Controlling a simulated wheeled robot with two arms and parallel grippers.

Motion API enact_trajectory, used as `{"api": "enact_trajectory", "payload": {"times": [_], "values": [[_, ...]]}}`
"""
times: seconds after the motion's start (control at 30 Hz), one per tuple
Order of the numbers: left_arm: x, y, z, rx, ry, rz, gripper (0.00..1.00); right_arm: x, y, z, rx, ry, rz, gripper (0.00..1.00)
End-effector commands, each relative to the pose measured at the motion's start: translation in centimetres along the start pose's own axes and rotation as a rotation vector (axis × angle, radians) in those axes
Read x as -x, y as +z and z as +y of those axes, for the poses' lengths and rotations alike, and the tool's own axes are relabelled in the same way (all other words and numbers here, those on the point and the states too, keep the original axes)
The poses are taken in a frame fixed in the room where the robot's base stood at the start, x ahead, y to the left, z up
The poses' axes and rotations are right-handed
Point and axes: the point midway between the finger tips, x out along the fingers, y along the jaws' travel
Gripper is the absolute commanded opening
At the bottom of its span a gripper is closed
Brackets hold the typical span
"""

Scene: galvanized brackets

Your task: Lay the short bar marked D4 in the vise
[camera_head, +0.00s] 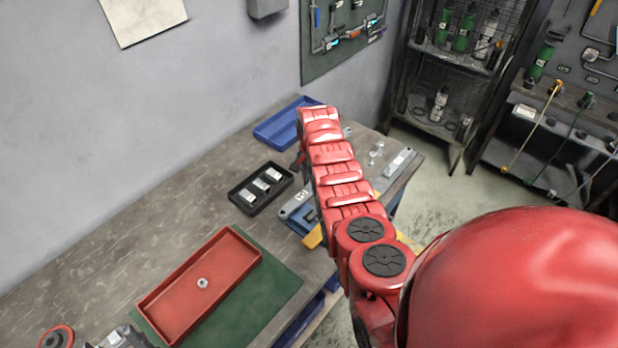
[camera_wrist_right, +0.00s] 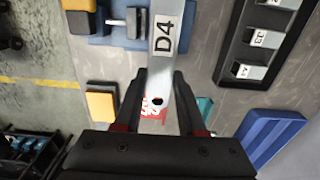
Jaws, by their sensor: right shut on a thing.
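The short bar marked D4 (camera_wrist_right: 165,45) is pale metal with a dark hole near its lower end in the right wrist view. My right gripper (camera_wrist_right: 158,82) is shut on it near that end, and the bar points away from the fingers. The vise (camera_wrist_right: 110,27), blue with a grey jaw and dark parts, lies beyond the fingertips, with the bar passing in front of its right part. I cannot tell if they touch. My left gripper is not in view.
A black tray (camera_head: 237,203) with small metal blocks lies left of the vise. A blue tray (camera_head: 268,139) is at the back. A red tray (camera_head: 173,293) holding one small piece sits on a green mat (camera_head: 277,296). Bare bench separates the trays.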

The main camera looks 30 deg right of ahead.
Motion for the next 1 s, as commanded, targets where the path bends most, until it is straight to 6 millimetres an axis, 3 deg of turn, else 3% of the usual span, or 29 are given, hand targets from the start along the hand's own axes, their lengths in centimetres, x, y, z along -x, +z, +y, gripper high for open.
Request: {"api": "enact_trajectory", "payload": {"times": [1.0], "values": [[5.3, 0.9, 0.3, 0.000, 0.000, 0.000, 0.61, -6.5, 0.0, -0.1, 0.001, -0.001, 0.001, 0.00]]}}
